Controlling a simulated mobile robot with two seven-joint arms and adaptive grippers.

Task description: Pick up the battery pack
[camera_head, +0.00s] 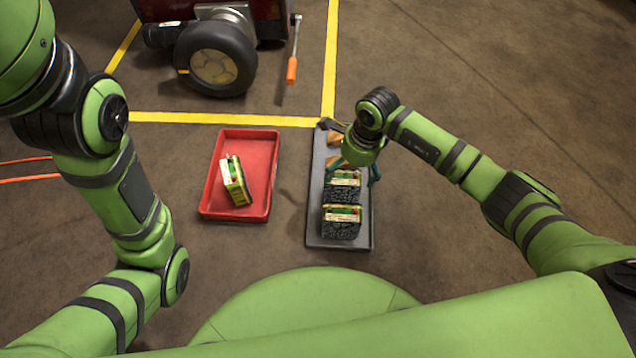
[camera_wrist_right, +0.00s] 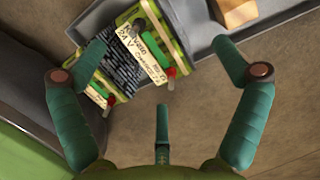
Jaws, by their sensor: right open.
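Two black battery packs with green and yellow tops stand in a grey tray (camera_head: 316,205) in the head view, a far one (camera_head: 342,187) and a near one (camera_head: 341,222). A third green and yellow pack (camera_head: 236,182) lies tilted in a red tray (camera_head: 210,200). My right gripper (camera_head: 358,168) is open over the far pack in the grey tray. In the right wrist view, a labelled pack (camera_wrist_right: 150,50) shows between and beyond my open teal fingers (camera_wrist_right: 160,60), with another pack (camera_wrist_right: 98,92) partly behind the left finger. The fingers look empty. My left gripper is out of view.
Wooden blocks (camera_head: 335,139) lie at the grey tray's far end; one block (camera_wrist_right: 236,12) shows in the wrist view. A wheeled vehicle (camera_head: 215,60) and an orange-handled tool (camera_head: 292,68) are beyond the yellow floor lines. Open floor lies right of the tray.

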